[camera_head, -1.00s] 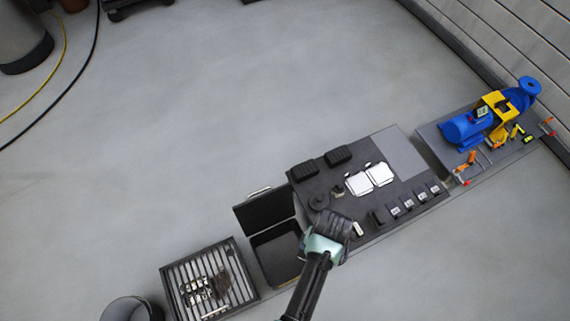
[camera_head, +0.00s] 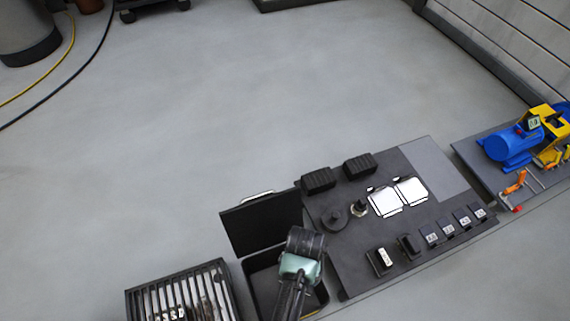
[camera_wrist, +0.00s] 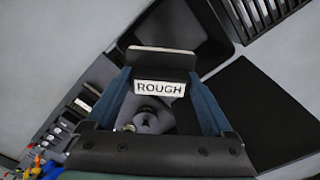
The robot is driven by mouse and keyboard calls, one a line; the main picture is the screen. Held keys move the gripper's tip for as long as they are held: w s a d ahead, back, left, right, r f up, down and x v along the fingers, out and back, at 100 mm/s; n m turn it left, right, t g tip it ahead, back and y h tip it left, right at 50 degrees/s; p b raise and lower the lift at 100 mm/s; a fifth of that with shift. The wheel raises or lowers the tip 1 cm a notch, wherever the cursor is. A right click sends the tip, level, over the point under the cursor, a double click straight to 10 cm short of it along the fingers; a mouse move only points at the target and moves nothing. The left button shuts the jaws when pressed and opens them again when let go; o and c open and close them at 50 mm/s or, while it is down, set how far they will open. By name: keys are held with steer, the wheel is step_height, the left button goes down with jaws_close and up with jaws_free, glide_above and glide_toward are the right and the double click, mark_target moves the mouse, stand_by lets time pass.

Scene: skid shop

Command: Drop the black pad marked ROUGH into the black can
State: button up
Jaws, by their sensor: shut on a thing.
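My gripper (camera_wrist: 160,100) is shut on the black pad marked ROUGH (camera_wrist: 160,75), whose white label faces the wrist camera. In the head view my gripper (camera_head: 306,242) is over the right part of an open black case (camera_head: 258,280). The pad cannot be made out there against the dark gripper. I see no clear black can in either current view.
The case's raised lid (camera_head: 262,224) stands behind it. A slatted grate (camera_head: 215,275) is on the left. The dark board (camera_head: 330,275) on the right holds black blocks, white cards (camera_head: 398,197), a disc (camera_head: 334,217) and small labelled pieces. Open floor lies behind.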

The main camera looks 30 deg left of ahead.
step_height(320, 180, down, 14)
steer(key=a+b, duration=0.2)
steer(key=b, duration=1.1)
steer(key=shift+a, duration=0.2)
steer(key=shift+s, duration=0.1)
steer(key=o, duration=1.1)
steer(key=shift+c, duration=0.2)
step_height(320, 180, up, 13)
steer(key=p, duration=0.8)
